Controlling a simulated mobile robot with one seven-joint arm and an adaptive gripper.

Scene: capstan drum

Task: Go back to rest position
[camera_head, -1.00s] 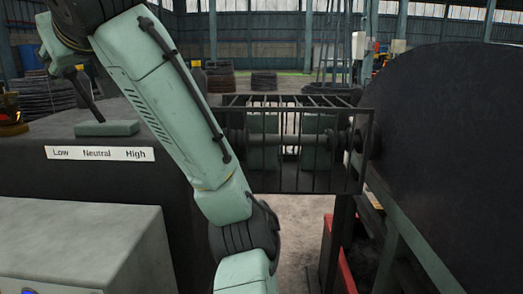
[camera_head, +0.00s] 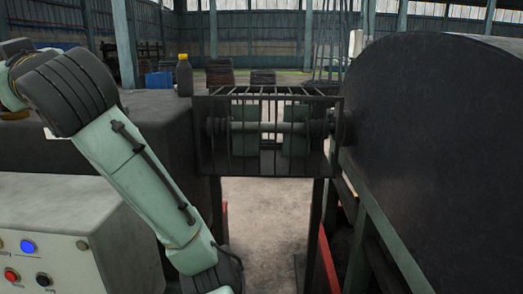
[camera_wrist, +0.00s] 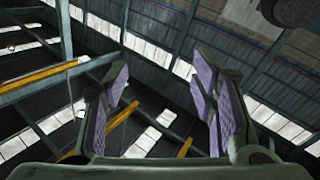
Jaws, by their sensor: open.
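My gripper (camera_wrist: 160,95) shows in the wrist view with its two purple-padded fingers spread apart and nothing between them. It points up toward the hall's roof beams and windows. In the head view my arm runs from the bottom centre up to the left, and the gripper itself is out of that view. The dark capstan drum (camera_head: 440,140) fills the right side of the head view, with the arm apart from it in the picture.
A barred cage (camera_head: 268,168) stands at the centre. A grey control box (camera_head: 65,215) with coloured buttons is at lower left, before a dark cabinet (camera_head: 165,140). A yellow-capped bottle (camera_head: 184,77) stands on top. Floor (camera_head: 262,215) shows between machines.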

